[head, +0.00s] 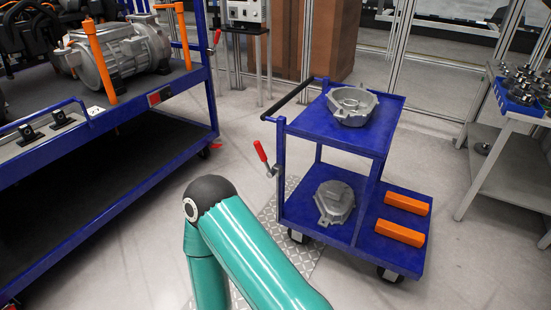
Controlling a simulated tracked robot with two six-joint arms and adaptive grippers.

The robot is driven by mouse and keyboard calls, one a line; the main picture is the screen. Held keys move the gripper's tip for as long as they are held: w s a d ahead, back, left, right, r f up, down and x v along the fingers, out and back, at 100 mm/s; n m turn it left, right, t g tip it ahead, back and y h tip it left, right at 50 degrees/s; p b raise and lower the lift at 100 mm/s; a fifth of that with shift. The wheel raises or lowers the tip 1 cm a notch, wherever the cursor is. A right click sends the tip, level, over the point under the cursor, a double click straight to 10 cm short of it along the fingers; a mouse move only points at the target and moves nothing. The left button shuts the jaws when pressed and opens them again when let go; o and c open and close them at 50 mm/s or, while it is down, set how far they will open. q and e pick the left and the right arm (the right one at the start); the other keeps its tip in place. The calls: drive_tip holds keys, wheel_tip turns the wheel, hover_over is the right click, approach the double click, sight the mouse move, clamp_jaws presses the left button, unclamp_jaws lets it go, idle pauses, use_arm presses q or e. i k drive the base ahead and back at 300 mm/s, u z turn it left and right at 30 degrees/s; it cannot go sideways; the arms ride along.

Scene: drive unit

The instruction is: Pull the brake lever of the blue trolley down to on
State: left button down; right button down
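The blue trolley (335,133) stands right of centre, with a black push handle (291,101) at its upper left. Its brake lever (260,152) has a red grip and sits on the left side of the frame. The grip points up and slightly left from its metal mount. Neither gripper is in view. A teal arm of mine (245,245) with a dark joint cap fills the bottom middle, left of and in front of the trolley. Nothing touches the lever.
A grey housing (352,106) sits on the trolley's top, another (334,202) on its lower deck beside two orange blocks (407,204). A large blue cart (160,92) with a motor (120,50) and its own red lever (216,38) stands left. A table (510,125) is right.

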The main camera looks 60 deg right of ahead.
sight(271, 173)
drive_tip(key=z, duration=0.65)
drive_tip(key=i, duration=1.3)
drive_tip(key=z, duration=0.65)
drive_tip(key=k, duration=0.85)
drive_tip(key=z, duration=0.15)
drive_tip(key=i, duration=0.9)
drive_tip(key=u, duration=0.05)
